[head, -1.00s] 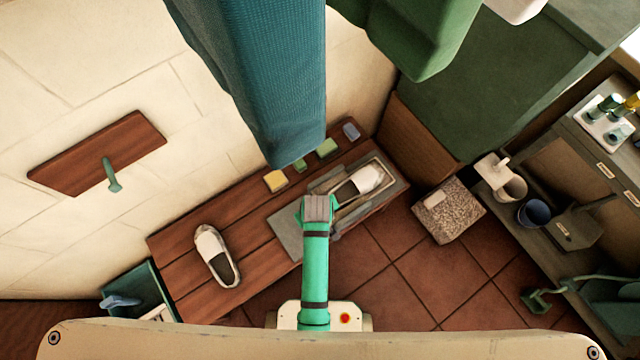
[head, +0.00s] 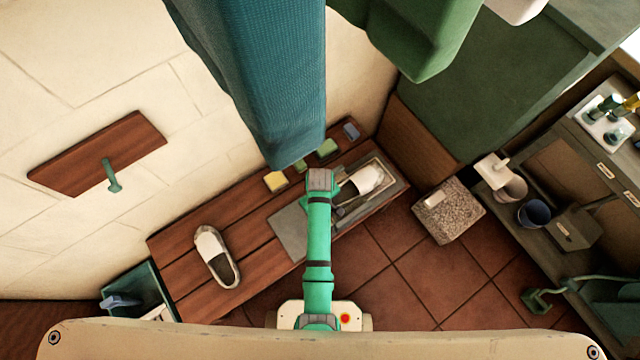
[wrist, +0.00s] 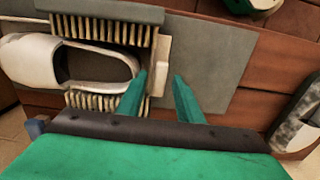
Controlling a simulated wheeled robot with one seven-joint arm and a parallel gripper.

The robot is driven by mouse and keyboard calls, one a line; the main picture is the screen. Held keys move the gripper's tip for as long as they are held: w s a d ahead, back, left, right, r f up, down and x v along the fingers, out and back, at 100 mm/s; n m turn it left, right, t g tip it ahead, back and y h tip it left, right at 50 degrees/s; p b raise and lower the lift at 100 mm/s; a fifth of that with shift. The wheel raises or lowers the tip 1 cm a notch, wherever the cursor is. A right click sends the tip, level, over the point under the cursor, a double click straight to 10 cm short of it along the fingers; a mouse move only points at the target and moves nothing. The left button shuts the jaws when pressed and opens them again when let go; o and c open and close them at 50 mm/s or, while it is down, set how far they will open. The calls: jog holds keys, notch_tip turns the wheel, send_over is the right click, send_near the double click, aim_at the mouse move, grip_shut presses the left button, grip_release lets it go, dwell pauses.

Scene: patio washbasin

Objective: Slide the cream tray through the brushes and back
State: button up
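In the wrist view, a white shoe (wrist: 38,62) with a dark opening lies between two brushes, an upper one (wrist: 105,28) and a lower one (wrist: 92,101), bristles facing it. The shoe covers most of the cream tray; a cream upright end piece (wrist: 163,66), apparently the tray's, stands at the brushes' right end. My gripper (wrist: 160,76) is open, its green fingers either side of that piece's near end, with a gap at the right finger. In the head view, this shoe (head: 367,178) is right of my arm, which hides my fingers.
A grey plate (head: 290,232) lies under the brushes on the wooden bench (head: 180,246). Another shoe (head: 214,255) lies on the bench's left. Sponges (head: 275,181) line the back. Blue cloth (head: 260,80) hangs close above. A speckled block (head: 448,210) stands at right.

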jog(key=shift+f, duration=1.3)
jog(key=shift+c, duration=0.4)
grip_shut()
